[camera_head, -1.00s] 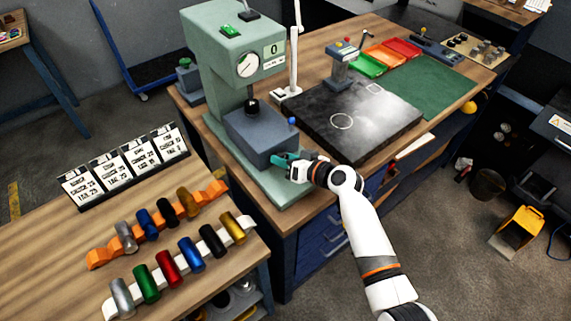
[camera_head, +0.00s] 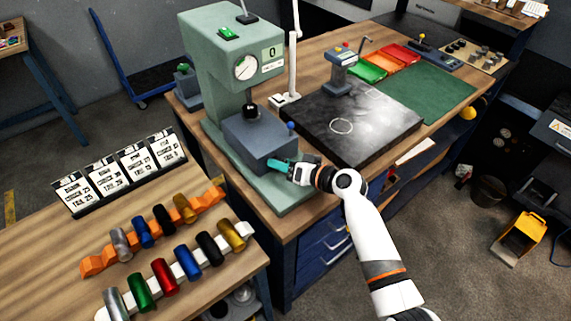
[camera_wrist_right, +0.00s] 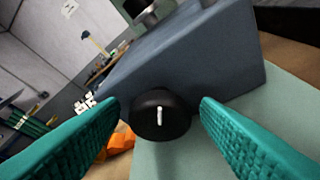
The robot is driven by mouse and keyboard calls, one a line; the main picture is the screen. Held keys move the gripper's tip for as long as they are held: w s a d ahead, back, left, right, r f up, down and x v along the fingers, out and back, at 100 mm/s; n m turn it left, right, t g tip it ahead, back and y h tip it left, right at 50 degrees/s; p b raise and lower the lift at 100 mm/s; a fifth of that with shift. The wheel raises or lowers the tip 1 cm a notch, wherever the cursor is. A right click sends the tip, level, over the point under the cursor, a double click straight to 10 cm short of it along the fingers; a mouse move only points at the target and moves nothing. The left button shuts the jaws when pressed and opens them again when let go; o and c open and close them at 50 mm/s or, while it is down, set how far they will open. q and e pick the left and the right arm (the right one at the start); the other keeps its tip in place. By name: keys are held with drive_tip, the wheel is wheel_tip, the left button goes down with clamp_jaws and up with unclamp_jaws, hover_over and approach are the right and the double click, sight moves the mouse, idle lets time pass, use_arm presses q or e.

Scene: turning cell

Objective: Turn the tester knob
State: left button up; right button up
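The green tester (camera_head: 222,60) stands on the wooden bench, with a dial face and a display reading 0. Its grey block (camera_head: 258,138) sits on the green base plate. In the right wrist view the black round knob (camera_wrist_right: 160,114) with a white mark, which looks upright, sits on the grey block's face (camera_wrist_right: 190,62). My right gripper (camera_wrist_right: 160,108) is open, with one teal finger on each side of the knob and a visible gap to both. In the head view my right gripper (camera_head: 276,166) is at the block's front and hides the knob. My left gripper is not in view.
Orange (camera_head: 110,259) and white (camera_head: 128,296) racks hold coloured cylinders on the near table. A card stand (camera_head: 120,172) is behind them.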

drive_tip(key=shift+d, duration=0.1)
drive_tip(key=b+v, duration=0.2)
drive_tip(key=v, duration=1)
